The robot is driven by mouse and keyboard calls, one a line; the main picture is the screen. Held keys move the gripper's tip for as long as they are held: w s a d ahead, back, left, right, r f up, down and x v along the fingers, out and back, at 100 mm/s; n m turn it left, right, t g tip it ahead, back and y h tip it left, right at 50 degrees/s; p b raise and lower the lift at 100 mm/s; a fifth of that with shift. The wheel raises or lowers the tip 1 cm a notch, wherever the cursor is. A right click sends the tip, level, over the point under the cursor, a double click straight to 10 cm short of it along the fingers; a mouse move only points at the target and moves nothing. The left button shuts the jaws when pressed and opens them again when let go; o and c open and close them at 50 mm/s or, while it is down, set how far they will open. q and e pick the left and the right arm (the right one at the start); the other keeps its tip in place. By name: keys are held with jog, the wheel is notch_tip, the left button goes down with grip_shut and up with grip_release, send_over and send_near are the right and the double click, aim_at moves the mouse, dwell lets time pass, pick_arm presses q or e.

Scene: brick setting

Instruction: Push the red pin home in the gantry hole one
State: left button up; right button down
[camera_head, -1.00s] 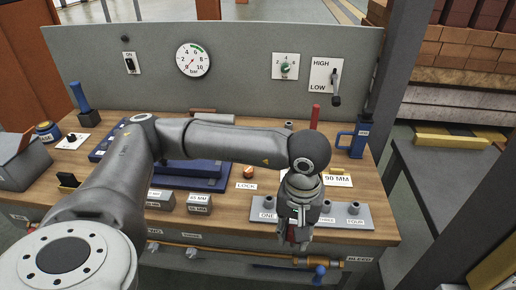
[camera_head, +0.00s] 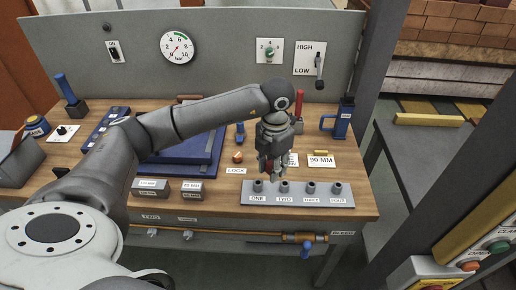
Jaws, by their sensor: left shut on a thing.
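My left gripper (camera_head: 270,168) points down and is shut on the red pin (camera_head: 268,166), of which only a small red part shows between the fingers. The gripper is over the back edge of the grey gantry block (camera_head: 298,201), near the sockets labelled ONE and TWO. Hole one (camera_head: 258,186) is the leftmost dark socket, just below and left of the fingertips in the picture. I cannot tell whether the pin's tip touches anything. Sockets two (camera_head: 284,187), three (camera_head: 310,188) and four (camera_head: 337,188) stand to its right. My right gripper is not in view.
A red upright handle (camera_head: 300,100) stands behind the gripper. A blue tool (camera_head: 342,120) stands at the back right. Labelled grey blocks (camera_head: 150,187) and a blue plate (camera_head: 180,162) lie left. A grey panel (camera_head: 220,65) closes the back. A brass pipe (camera_head: 290,239) runs below the front edge.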

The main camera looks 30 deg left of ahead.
pick_arm(q)
jog(key=w+a+n+p, duration=0.2)
jog(key=a+n, duration=0.4)
jog(key=n, duration=0.9)
jog(key=shift+f+p, duration=0.3)
jog(key=shift+p, duration=0.2)
jog(key=shift+f, duration=0.1)
notch_tip(320, 180, down, 6)
jog(key=b, duration=0.4)
jog(key=shift+r, duration=0.2)
jog(key=shift+f, duration=0.1)
